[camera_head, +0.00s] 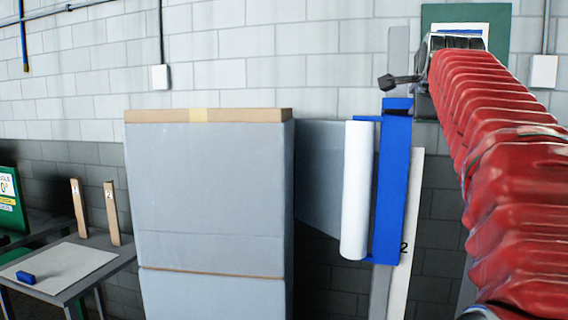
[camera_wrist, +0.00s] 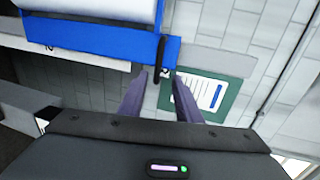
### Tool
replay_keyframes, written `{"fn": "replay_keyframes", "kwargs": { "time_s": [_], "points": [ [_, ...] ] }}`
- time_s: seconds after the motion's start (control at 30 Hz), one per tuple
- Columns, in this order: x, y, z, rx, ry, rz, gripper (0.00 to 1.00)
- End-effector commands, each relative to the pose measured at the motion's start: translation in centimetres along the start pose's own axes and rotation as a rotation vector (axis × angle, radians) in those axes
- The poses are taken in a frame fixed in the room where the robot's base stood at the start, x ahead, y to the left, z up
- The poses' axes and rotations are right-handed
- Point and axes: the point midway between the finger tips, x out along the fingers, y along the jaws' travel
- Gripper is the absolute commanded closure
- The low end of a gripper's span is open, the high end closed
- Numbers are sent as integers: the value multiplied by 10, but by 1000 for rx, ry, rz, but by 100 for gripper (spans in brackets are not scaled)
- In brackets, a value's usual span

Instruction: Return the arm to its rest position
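My arm in its red ribbed sleeve reaches from the lower right up toward the wall in the head view. My gripper (camera_head: 400,82) shows small and dark at its far end, close to the top of a blue wall bracket (camera_head: 392,185). In the wrist view two grey-purple fingers of my gripper (camera_wrist: 160,74) stand apart with a gap between them. I see nothing held in the gap.
A white roll (camera_head: 356,190) hangs beside the blue bracket. A table (camera_head: 105,262) at lower left bears a blue block (camera_head: 26,278) and two wooden posts. A green framed notice (camera_wrist: 225,97) is on the block wall behind my gripper.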

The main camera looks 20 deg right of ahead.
Motion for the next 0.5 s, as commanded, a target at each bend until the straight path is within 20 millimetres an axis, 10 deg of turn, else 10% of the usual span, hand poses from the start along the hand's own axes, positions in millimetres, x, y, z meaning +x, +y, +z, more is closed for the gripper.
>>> {"fn": "replay_keyframes", "kwargs": {
  "time_s": [0.37, 0.5],
  "points": [
    [1, 6, 0, -168, -1, 17, 69],
    [17, 44, -1, -328, -16, 99, 69]
  ]
}}
